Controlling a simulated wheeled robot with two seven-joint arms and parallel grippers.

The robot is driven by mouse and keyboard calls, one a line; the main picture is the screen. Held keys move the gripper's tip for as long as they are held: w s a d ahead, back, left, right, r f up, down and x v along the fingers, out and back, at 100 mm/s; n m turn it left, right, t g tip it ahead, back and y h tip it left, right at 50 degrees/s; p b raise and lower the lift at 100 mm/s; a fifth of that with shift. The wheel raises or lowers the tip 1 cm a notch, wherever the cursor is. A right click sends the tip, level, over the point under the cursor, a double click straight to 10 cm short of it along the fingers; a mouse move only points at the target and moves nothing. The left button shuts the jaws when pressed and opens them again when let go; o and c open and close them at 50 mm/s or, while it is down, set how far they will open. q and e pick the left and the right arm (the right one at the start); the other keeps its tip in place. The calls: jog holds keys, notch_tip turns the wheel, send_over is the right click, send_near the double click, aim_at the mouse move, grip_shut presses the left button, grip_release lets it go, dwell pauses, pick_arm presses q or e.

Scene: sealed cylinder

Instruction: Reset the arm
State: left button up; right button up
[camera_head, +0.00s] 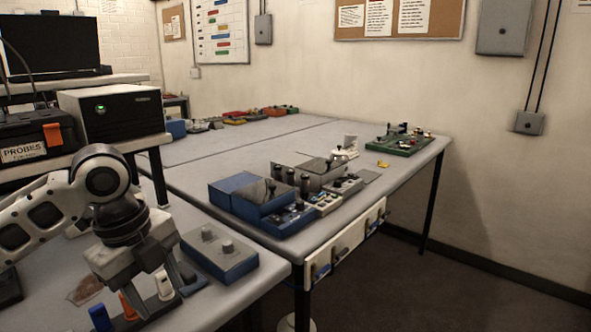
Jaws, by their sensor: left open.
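My left arm comes in from the left, and its left gripper (158,287) points down over the near bench (235,292). The gripper is open, and I see nothing held between its fingers. It is close to a dark rack with a blue piece (99,318), an orange piece (128,306) and a white piece (163,286) standing in it. Whether a finger touches any of them I cannot tell. A blue box with two grey knobs (222,262) sits just right of the gripper. My right gripper is not in view.
Blue trays and small devices (262,205) cover the near part of the far table (225,150). A green board (402,145) lies at its right end. A shelf with a black box (112,112) and a PROBES case (38,137) stands behind my arm. The floor at right is clear.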

pick_arm(q)
jog(key=s+d+f+n+t+h, duration=0.1)
jog(key=d+f+n+t+h, duration=0.15)
jog(key=d+f+n, duration=0.55)
jog(key=s+d+f+n+t+h, duration=0.1)
jog(key=d+f+n+t+h, duration=0.3)
jog(key=f, duration=0.7)
jog(key=s+a+f+n+t+y, duration=0.1)
jog(key=s+a+f+n+y, duration=0.1)
jog(key=s, duration=0.5)
jog(key=s+a+f+n+t+y, duration=0.1)
jog(key=s+a+f+n+y, duration=0.2)
jog(key=s+f+n, duration=0.4)
jog(key=shift+a+f+n+t, duration=0.3)
jog(key=shift+a+f+t, duration=0.05)
jog(key=shift+a+f, duration=0.45)
